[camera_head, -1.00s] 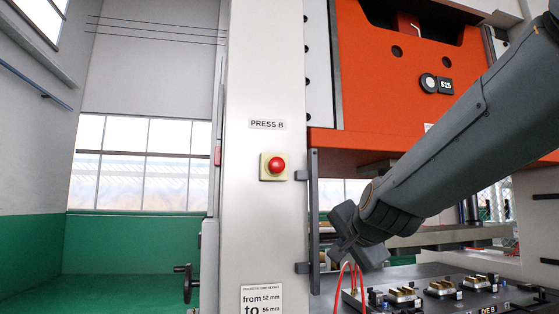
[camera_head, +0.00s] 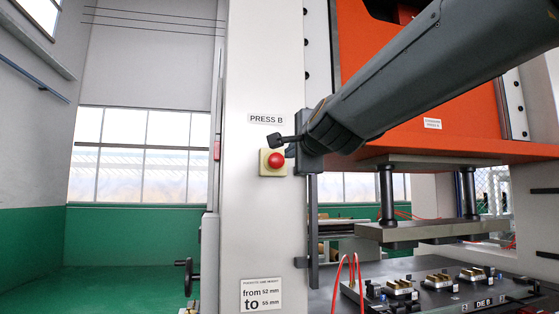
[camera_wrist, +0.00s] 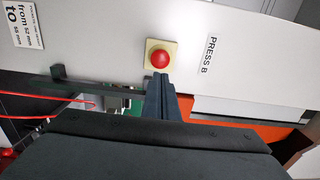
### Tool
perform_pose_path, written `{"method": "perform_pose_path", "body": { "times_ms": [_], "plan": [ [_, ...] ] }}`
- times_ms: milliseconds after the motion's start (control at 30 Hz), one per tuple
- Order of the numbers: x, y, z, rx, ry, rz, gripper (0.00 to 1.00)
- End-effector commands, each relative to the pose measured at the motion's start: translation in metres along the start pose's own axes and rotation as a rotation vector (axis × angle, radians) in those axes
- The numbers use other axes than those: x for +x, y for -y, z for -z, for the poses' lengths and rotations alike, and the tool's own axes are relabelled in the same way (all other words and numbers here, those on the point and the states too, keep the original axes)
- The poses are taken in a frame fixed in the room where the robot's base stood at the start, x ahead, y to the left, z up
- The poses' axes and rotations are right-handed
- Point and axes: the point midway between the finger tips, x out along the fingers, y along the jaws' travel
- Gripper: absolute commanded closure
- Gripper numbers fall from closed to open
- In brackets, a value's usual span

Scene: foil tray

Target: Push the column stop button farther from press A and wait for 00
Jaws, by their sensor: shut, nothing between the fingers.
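The red stop button (camera_head: 276,160) sits on a yellow square plate on the pale column (camera_head: 262,215), under the sign PRESS B (camera_head: 267,119). My gripper (camera_head: 277,140) is shut and empty. In the head view its tip lies just above the button in the picture, over the plate's upper edge. In the wrist view the button (camera_wrist: 159,60) shows whole, just beyond the fingertips (camera_wrist: 160,78). I cannot tell whether they touch the plate; the red cap looks untouched. No counter reading is visible now. Press A is not in view.
The orange press body (camera_head: 480,110) and its upper plate (camera_head: 430,231) stand right of the column, above a die bed (camera_head: 440,285) with brass-coloured parts. Red hoses (camera_head: 350,275) rise beside the column. A hand crank (camera_head: 188,275) juts out at left. Green floor lies open beyond.

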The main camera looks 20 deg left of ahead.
Motion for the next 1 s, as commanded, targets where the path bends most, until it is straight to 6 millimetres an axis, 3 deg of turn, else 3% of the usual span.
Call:
{"method": "perform_pose_path", "body": {
  "times_ms": [600, 800, 1000],
  "plan": [
    [0.104, -0.001, 0.000, -0.001, 0.000, -0.003, 1.00],
    [0.120, -0.001, 0.000, 0.000, 0.000, -0.002, 1.00],
    [0.124, -0.001, 0.000, 0.000, 0.000, -0.001, 1.00]
  ]
}}
